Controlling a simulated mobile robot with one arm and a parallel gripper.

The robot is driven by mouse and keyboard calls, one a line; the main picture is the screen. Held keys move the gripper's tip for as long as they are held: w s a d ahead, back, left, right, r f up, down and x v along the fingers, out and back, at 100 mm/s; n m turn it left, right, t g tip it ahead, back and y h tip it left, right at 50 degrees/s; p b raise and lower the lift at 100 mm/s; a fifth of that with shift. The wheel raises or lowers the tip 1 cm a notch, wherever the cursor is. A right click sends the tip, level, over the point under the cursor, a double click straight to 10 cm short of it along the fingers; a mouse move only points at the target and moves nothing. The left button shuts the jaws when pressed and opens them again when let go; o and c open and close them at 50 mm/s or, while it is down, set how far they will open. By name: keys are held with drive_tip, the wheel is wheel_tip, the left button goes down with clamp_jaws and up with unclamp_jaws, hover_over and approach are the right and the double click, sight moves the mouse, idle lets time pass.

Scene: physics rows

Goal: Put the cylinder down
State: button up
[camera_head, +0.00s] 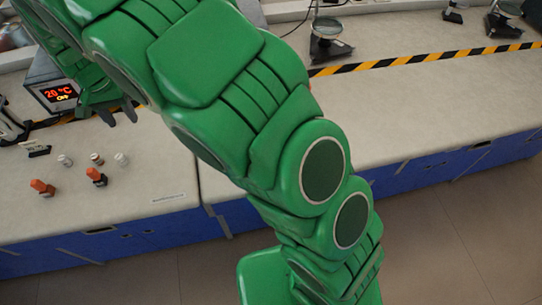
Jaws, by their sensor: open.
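My gripper (118,113) is at the upper left, beside the heating device, with its two dark fingertips apart. I see nothing between the fingertips. I cannot tell which object is the cylinder. Small upright cylindrical vials stand on the bench in front of the gripper: a pale one (65,160), one with a brownish top (97,158) and a white one (121,158). My green arm hides the middle of the bench.
A device with a red display reading 20 °C and OFF (58,94) stands at the left. A small label stand (35,148) is near it. The pale bench top (430,110) is clear at right. Black-yellow tape (415,59) and instruments (328,40) lie behind.

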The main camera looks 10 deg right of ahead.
drive_tip(key=s+d+r, duration=0.3)
drive_tip(key=d, duration=0.6)
drive_tip(key=s+d+r, duration=0.3)
drive_tip(key=d+r, duration=0.1)
drive_tip(key=d, duration=0.5)
drive_tip(key=s+d+r, duration=0.3)
drive_tip(key=d, duration=0.6)
drive_tip(key=s+d+g, duration=0.1)
drive_tip(key=s+d, duration=0.6)
drive_tip(key=s, duration=0.4)
drive_tip(key=s+d, duration=0.7)
drive_tip(key=s, duration=0.4)
drive_tip(key=shift+s+g, duration=0.25)
drive_tip(key=shift+g, duration=0.15)
